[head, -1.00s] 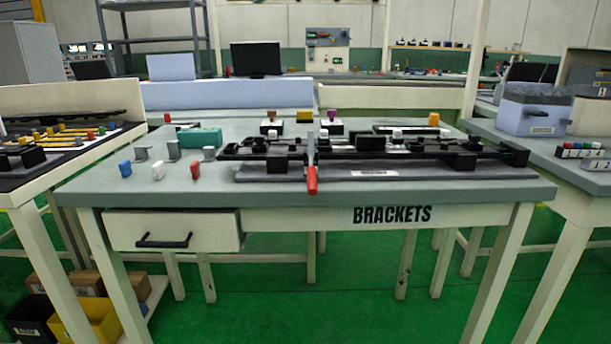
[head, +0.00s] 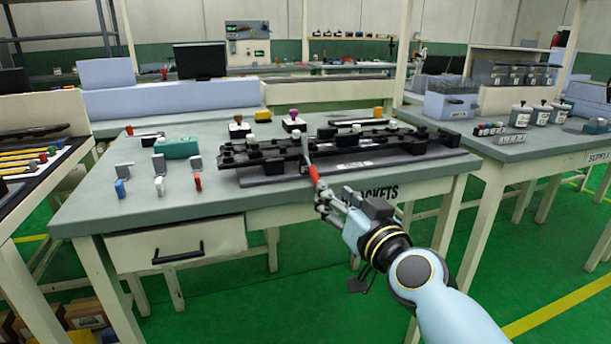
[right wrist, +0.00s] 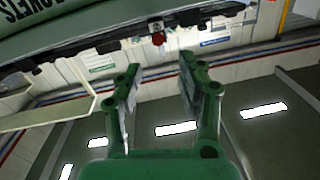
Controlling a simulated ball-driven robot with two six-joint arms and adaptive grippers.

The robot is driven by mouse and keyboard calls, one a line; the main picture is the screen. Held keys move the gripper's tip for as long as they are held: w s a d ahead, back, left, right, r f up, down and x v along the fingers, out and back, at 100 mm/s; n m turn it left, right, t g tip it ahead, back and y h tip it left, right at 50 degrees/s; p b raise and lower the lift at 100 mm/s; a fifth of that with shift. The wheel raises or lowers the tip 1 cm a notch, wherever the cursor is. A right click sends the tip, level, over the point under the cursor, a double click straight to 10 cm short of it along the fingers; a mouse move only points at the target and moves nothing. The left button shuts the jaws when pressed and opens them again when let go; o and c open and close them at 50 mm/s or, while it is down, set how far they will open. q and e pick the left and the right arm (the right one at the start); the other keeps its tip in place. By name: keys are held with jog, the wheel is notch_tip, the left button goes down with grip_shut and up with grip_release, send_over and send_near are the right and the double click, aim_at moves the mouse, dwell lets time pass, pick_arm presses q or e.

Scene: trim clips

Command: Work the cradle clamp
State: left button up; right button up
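The cradle (head: 272,166) is a long black fixture on a grey base on the BRACKETS table. Its clamp lever (head: 307,152) is a grey bar with a red handle (head: 314,176) that hangs over the table's front edge. My right gripper (head: 325,200) is just below and in front of the red handle. In the right wrist view, the fingers (right wrist: 160,72) are spread with nothing between them, and the red handle (right wrist: 158,38) shows beyond the fingertips, apart from them. My left gripper is not in view.
The grey table (head: 92,207) holds small blue, white and red pieces at left, a teal block (head: 181,149) and knobbed blocks behind. A drawer (head: 176,244) is below the front edge. Another table (head: 520,150) with a blue-grey bin (head: 451,102) stands at right. Green floor in front is open.

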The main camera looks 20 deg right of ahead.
aim_at(315, 171)
jog(key=w, duration=0.3)
jog(key=shift+f, duration=0.1)
jog(key=w, duration=0.6)
jog(key=shift+a+f+b, duration=0.15)
jog(key=shift+a+b, duration=0.15)
jog(key=shift+a, duration=0.1)
jog(key=shift+w+a, duration=0.1)
jog(key=shift+w, duration=0.5)
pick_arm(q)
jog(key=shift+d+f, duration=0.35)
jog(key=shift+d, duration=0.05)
pick_arm(e)
grip_shut()
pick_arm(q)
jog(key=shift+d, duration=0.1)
